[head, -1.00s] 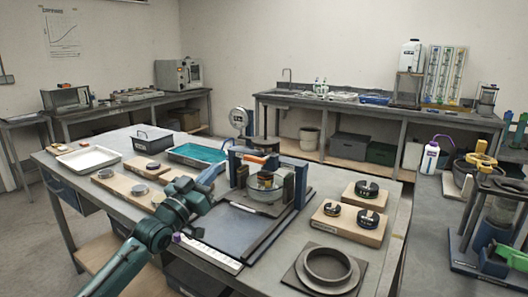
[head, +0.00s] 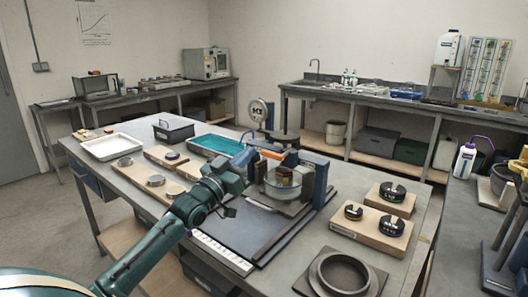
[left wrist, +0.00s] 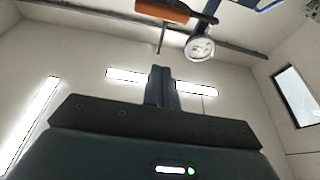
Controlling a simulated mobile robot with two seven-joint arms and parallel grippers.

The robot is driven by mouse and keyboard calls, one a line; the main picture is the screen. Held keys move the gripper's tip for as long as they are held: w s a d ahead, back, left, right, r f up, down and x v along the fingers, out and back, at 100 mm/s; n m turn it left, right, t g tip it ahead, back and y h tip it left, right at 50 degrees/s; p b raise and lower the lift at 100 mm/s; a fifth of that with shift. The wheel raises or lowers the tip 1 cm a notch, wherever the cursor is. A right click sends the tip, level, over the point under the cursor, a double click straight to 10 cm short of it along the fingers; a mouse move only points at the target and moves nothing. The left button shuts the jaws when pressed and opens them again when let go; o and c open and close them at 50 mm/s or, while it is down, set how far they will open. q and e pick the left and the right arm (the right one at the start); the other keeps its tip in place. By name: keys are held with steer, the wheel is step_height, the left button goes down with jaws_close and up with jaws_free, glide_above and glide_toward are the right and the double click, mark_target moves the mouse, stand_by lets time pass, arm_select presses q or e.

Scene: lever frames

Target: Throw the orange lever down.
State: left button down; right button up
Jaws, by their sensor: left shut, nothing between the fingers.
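The orange lever (head: 271,154) is a short orange grip on the blue-framed press (head: 315,176) in the middle of the table. It lies roughly level in the head view. The orange grip also shows at the top of the left wrist view (left wrist: 163,11), with a dark rod beside it. My left gripper (head: 247,157) is just left of the lever and close to it. Its fingers (left wrist: 162,70) are together and empty, pointing toward the lever with a gap between in the wrist view. My right gripper is out of view.
A round glass-sided dish (head: 283,183) sits in the press. A teal tray (head: 216,145) and wooden boards with weights stand to the left. A board with black weights (head: 374,229) and a ring on a plate (head: 343,274) are to the right. A round gauge (head: 259,110) stands behind.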

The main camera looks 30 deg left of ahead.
arm_select(q)
step_height(320, 180, up, 3)
glide_above(264, 152)
steer(key=s, duration=0.2)
steer(key=f, duration=0.2)
steer(key=d+f, duration=0.1)
steer(key=f, duration=0.1)
steer(key=shift+w+f+p, duration=0.2)
steer(key=shift+f+p, duration=0.05)
steer(key=shift+p, duration=0.1)
steer(key=shift+n, duration=0.3)
